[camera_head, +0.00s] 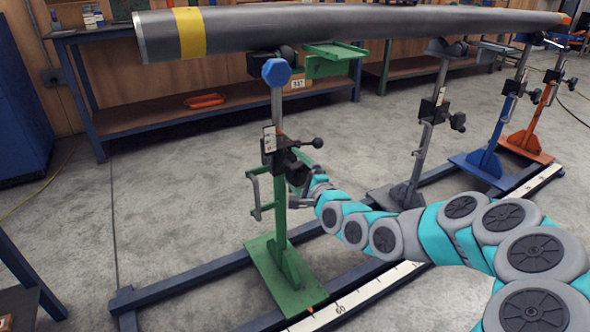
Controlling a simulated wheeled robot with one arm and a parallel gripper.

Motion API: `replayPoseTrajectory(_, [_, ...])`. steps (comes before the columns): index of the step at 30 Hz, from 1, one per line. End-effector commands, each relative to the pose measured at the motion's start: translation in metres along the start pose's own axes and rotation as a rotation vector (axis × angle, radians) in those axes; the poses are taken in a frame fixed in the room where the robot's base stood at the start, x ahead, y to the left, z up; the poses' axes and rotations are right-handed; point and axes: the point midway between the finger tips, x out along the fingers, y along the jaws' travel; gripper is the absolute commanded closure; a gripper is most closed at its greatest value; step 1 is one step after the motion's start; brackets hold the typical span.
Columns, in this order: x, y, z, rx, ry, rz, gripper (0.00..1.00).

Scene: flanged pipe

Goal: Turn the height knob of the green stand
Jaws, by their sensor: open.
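The green stand (282,262) stands left of centre, with a green base plate and an upright post. A black clamp block (283,158) sits midway up the post. A black ball-ended handle (316,143) sticks out to its right; I cannot tell for certain if this is the height knob. A blue faceted knob (276,72) is near the top of the post. My gripper (301,190) is open, close to the right side of the post, just below the clamp block. Its fingertips are small and partly hidden against the stand, so contact cannot be told.
A long grey pipe (340,24) with a yellow band lies across the top. Grey (402,192), blue (492,158) and orange (532,138) stands are in a row to the right. Dark rails (190,280) run along the floor. A blue-framed workbench (125,122) is behind. Open floor lies at left.

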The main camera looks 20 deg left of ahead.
Motion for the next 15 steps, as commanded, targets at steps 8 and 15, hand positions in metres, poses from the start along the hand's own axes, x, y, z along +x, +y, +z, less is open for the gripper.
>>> replayPoseTrajectory(8, [-0.020,0.001,-0.001,0.003,0.000,0.000,0.00])
replayPoseTrajectory(15, [-0.052,0.001,-0.002,0.004,0.003,0.000,0.00])
